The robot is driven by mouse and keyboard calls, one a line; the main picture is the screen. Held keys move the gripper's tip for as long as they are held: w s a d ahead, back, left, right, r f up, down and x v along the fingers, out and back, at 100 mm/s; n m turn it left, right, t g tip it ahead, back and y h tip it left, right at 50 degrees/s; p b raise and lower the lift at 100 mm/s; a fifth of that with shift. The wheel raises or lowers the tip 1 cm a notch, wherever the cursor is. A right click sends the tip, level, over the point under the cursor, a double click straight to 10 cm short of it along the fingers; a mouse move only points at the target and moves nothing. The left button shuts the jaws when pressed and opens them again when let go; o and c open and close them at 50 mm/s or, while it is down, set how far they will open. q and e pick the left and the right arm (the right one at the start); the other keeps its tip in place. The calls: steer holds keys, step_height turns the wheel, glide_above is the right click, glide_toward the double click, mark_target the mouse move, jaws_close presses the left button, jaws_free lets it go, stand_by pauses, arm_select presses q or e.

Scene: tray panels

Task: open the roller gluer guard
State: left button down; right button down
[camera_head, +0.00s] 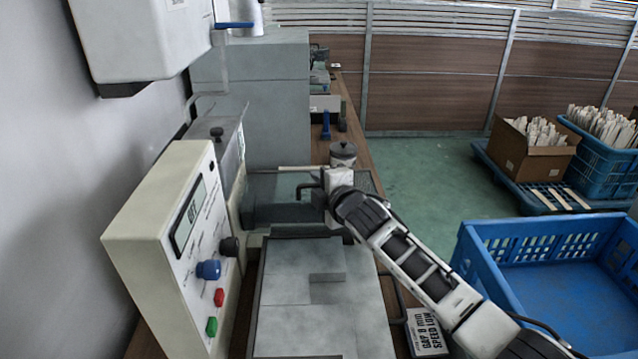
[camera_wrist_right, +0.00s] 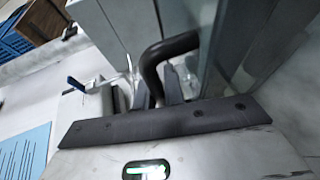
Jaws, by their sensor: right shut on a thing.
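The roller gluer guard (camera_head: 283,188) is a see-through panel at the back of the machine, behind the grey plate. Its black bent handle (camera_head: 308,187) sticks out at its right side. My right gripper (camera_head: 322,186) is at this handle, shut on it. In the right wrist view the dark handle (camera_wrist_right: 165,52) runs down between the fingers (camera_wrist_right: 165,92), with the clear guard panel (camera_wrist_right: 240,45) to the right. The fingertips are partly hidden by the dark bar in front of them. My left gripper is not in view.
A control box (camera_head: 165,240) with a blue knob and red and green buttons stands at left. A grey plate (camera_head: 310,320) lies in front. A blue crate (camera_head: 480,265) is at right. A lidded pot (camera_head: 343,154) stands behind my right gripper.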

steer(key=shift+w+r+m+g, duration=0.15)
steer(key=shift+w+r+g, duration=0.1)
steer(key=shift+r+g, duration=0.3)
steer(key=shift+w+r+m+g, duration=0.2)
steer(key=shift+r+g, duration=0.15)
steer(key=shift+r, duration=0.25)
steer(key=shift+w+r+m+g+h, duration=0.25)
steer(key=shift+w+r+g+h, duration=0.2)
steer(key=shift+r+g, duration=0.35)
steer(key=shift+w+r, duration=0.65)
steer(key=shift+w, duration=0.2)
steer(key=c, duration=1.8)
jaws_free()
steer(key=shift+o, duration=0.2)
steer(key=b+v, duration=0.2)
steer(key=v, duration=1.4)
